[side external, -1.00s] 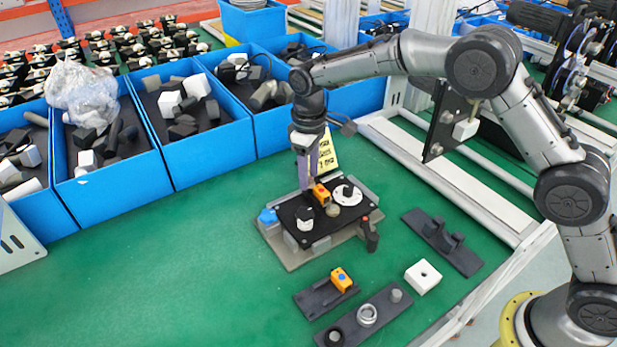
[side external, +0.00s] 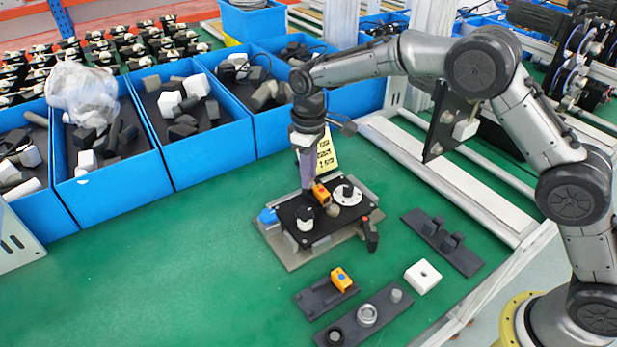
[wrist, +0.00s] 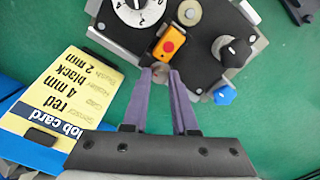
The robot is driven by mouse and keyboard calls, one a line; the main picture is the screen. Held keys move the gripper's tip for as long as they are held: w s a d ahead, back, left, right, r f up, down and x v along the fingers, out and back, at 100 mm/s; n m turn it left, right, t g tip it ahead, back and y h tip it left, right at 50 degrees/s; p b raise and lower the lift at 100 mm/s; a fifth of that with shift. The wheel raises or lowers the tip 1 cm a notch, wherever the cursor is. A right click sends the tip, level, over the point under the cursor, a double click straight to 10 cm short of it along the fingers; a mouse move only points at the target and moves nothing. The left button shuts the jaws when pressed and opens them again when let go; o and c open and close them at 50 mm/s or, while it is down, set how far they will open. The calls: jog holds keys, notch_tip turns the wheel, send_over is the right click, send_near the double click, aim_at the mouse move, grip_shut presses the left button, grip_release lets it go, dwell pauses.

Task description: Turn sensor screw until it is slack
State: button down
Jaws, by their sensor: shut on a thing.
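The orange sensor (side external: 320,193) with its red button sits on the black plate of the fixture (side external: 283,257); the wrist view shows the sensor (wrist: 168,43) just beyond my fingertips. My gripper (side external: 307,192) points down at the sensor's side. In the wrist view my purple fingers (wrist: 160,72) are close together on the small sensor screw (wrist: 160,69), at the sensor's near end. The fingertips hide most of the screw, so its thread and how far it stands out cannot be seen.
A white dial (side external: 348,194) and a black-and-white knob (side external: 305,218) flank the sensor. A yellow job card (side external: 326,152) stands behind. Blue bins (side external: 120,190) line the back. Loose holders (side external: 366,316) and a white block (side external: 423,277) lie in front. The left green table is clear.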

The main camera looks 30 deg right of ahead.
jog(key=n, duration=0.4)
jog(key=shift+n, duration=0.3)
jog(key=n, duration=0.5)
jog(key=shift+n, duration=0.4)
jog(key=shift+r, duration=0.1)
jog(key=n, duration=0.4)
jog(key=shift+n, duration=0.4)
jog(key=n, duration=0.5)
